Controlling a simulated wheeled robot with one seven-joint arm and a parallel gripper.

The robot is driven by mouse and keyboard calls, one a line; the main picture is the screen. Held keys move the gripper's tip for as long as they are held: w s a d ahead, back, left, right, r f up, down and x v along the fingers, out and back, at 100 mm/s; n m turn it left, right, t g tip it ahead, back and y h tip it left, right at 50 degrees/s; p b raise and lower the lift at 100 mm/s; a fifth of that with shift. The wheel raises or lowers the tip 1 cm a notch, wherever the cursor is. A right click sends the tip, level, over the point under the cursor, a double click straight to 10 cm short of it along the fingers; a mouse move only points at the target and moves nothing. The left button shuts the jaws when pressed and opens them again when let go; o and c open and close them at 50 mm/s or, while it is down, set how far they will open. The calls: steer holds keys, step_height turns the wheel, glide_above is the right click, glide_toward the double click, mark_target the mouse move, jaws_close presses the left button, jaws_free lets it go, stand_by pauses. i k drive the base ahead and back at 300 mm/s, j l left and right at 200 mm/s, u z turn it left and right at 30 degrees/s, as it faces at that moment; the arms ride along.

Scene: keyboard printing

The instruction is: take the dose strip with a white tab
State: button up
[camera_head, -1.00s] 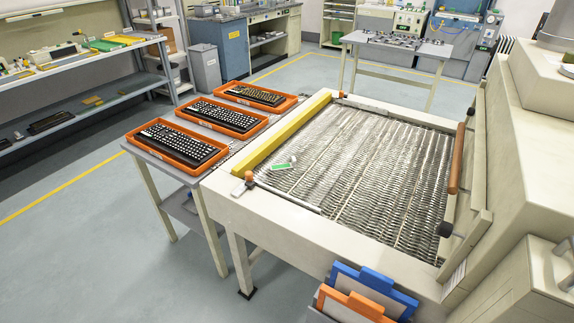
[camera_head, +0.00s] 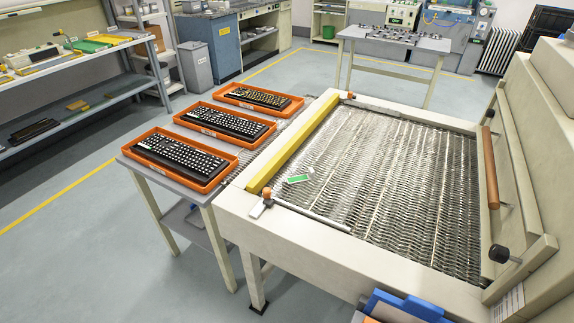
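A small strip with a green face and a white border (camera_head: 299,179) lies on the metal mesh belt (camera_head: 400,190), close to the yellow bar. A small whitish piece (camera_head: 311,172) shows at its upper right end; it is too small to tell if this is a tab on the strip. My gripper is not in view.
A yellow bar (camera_head: 290,145) runs along the belt's left side, with an orange knob (camera_head: 267,193) at its near end. Orange trays (camera_head: 225,126) with keyboards stand on a side table at left. Blue clipboards (camera_head: 415,306) are at the front. The floor (camera_head: 100,260) at left is clear.

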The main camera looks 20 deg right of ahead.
mark_target(310, 176)
steer(key=i+j+z, duration=0.15)
steer(key=i+j, duration=0.5)
steer(key=i+j+z, duration=0.15)
steer(key=i+j, duration=0.45)
steer(key=j, duration=0.2)
steer(key=i+j+z, duration=0.1)
steer(key=z, duration=1.05)
